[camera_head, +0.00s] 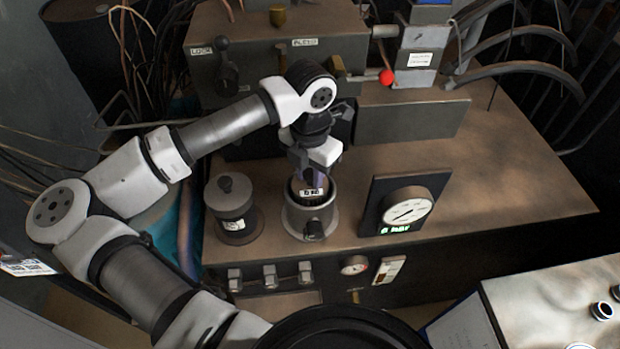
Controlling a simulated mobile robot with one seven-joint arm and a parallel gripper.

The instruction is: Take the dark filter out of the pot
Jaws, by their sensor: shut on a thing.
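The pot (310,217) is a grey metal cylinder standing open on the brown bench top. The dark filter (299,188) sits inside the pot, with its dark ribbed upper part and a small white label showing above the rim. Its lower part is hidden by the pot wall. My gripper (312,176) points down over the pot and is shut on the top of the filter. The fingertips are small and partly hidden at this distance.
A lidded grey canister (232,212) stands close on the left of the pot. A pressure gauge (408,210) on a dark plate stands to the right. A large grey housing (270,60) with levers and a red knob (386,77) rises behind. The bench's right part is clear.

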